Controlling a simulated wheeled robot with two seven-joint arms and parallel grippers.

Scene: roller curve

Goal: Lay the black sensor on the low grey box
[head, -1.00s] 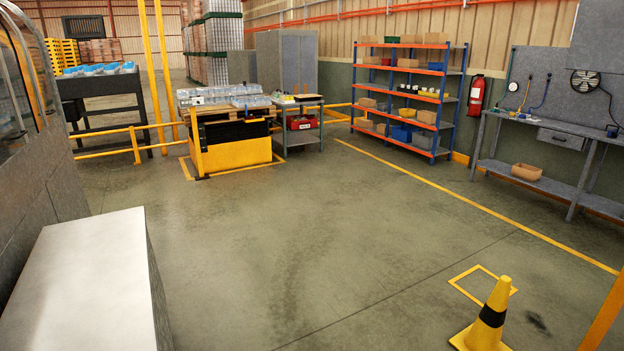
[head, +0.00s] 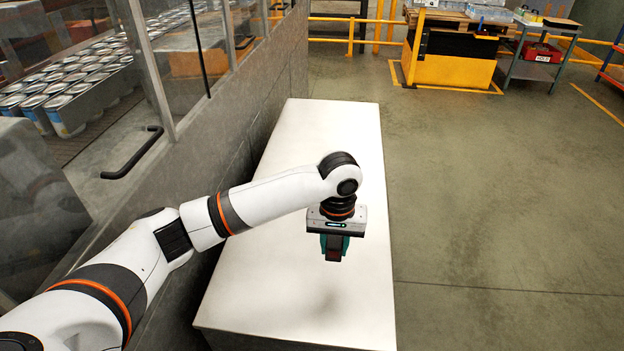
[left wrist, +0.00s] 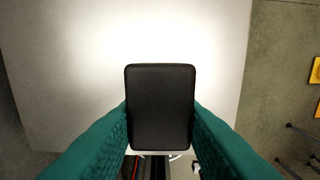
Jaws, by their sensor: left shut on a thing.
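My left gripper (head: 334,254) reaches in from the left and points down over the low grey box (head: 300,150), whose top looks pale and bare. The gripper is shut on the black sensor (left wrist: 160,107), a flat dark block with rounded corners held between the two green fingers in the left wrist view. In the head view only a small dark part of the sensor (head: 334,255) shows between the fingers. A soft shadow lies on the box top below and left of the gripper, so the sensor appears held above it. The box top also shows in the left wrist view (left wrist: 60,60). My right gripper is not in view.
A grey machine wall with glass panels and a black handle (head: 132,154) runs along the box's left side. Cans (head: 70,95) stand behind the glass. Open floor (head: 490,190) lies right of the box. A yellow lift table (head: 450,60) stands farther back.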

